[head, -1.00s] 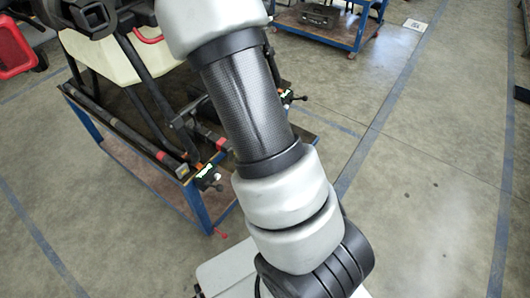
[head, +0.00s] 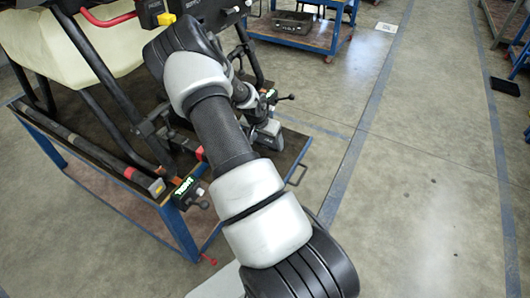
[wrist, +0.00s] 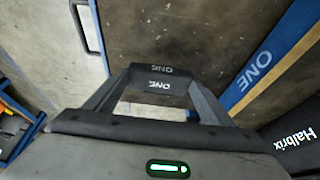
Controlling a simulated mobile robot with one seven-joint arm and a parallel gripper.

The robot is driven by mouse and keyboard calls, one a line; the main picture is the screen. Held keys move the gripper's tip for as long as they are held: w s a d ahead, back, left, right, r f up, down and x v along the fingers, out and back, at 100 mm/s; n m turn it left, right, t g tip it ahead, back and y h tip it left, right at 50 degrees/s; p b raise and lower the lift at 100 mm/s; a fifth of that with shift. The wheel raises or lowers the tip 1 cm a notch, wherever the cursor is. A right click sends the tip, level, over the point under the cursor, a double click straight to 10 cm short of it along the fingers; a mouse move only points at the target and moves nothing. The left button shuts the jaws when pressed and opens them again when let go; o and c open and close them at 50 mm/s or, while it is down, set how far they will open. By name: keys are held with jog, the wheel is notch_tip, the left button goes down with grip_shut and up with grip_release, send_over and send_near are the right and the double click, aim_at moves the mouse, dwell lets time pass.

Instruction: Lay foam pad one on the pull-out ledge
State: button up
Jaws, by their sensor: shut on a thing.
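In the wrist view my gripper (wrist: 160,88) is shut on a small dark pad marked ONE (wrist: 159,70), foam pad one. The pad sits between the fingertips, with lettering on two faces. Below it is a dark brown, scuffed flat surface (wrist: 190,35); I cannot tell whether the pad touches it. In the head view my gripper (head: 266,134) is partly behind my arm, over the right end of the cart, and the pad cannot be made out. The pull-out ledge (head: 287,161) seems to be the dark board there, with a loop handle at its edge.
A blue strip marked ONE (wrist: 262,62) lies right of the pad. A dark part lettered Halbrix (wrist: 300,135) is at the lower right. The loop handle (wrist: 86,25) is at upper left. Black drone tubes (head: 105,75) and a pale tank (head: 60,50) occupy the cart; floor to the right is clear.

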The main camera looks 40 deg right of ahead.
aim_at(265, 146)
jog(key=shift+f+b, duration=0.5)
jog(key=shift+f, duration=1.85)
jog(key=shift+f, duration=0.1)
jog(key=shift+f, duration=0.15)
jog(key=o, duration=1)
